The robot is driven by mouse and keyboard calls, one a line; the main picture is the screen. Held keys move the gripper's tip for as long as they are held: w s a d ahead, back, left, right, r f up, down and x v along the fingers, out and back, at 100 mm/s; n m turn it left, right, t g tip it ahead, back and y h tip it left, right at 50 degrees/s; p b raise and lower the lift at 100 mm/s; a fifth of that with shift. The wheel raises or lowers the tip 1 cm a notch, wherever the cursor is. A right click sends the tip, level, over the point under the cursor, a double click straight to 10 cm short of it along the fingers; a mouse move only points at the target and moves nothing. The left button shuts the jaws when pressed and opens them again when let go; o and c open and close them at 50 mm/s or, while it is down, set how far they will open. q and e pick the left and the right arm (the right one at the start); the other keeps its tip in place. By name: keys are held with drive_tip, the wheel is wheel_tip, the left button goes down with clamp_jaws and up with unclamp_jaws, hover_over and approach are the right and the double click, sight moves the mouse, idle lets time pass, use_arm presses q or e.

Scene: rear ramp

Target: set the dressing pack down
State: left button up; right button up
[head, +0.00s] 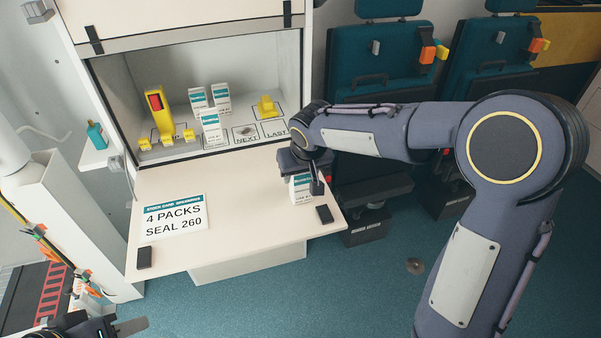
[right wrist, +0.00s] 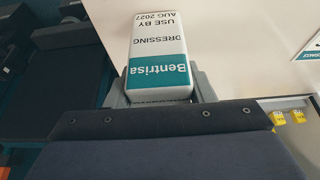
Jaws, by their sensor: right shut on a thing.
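The dressing pack (right wrist: 158,60) is a white box with a teal band, printed "Bentrisa" and "DRESSING". In the right wrist view it sits between the two fingers of my right gripper (right wrist: 160,88), which is shut on it. In the head view the pack (head: 299,188) is at the right part of the cream fold-down flap (head: 165,265), partly hidden by my right gripper (head: 308,186). I cannot tell whether it touches the flap. My left gripper (head: 128,327) shows only partly at the bottom left, away from the pack; its opening is unclear.
Inside the open cabinet stand three similar packs, one in front (head: 211,132), plus a tall yellow item (head: 159,114) and a yellow piece (head: 267,107). Floor labels read "NEXT" and "LAST". A card (head: 174,218) on the flap reads "4 PACKS SEAL 260". The flap's middle is clear.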

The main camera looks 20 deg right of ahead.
drive_tip(key=shift+f, duration=0.15)
drive_tip(key=o, duration=1)
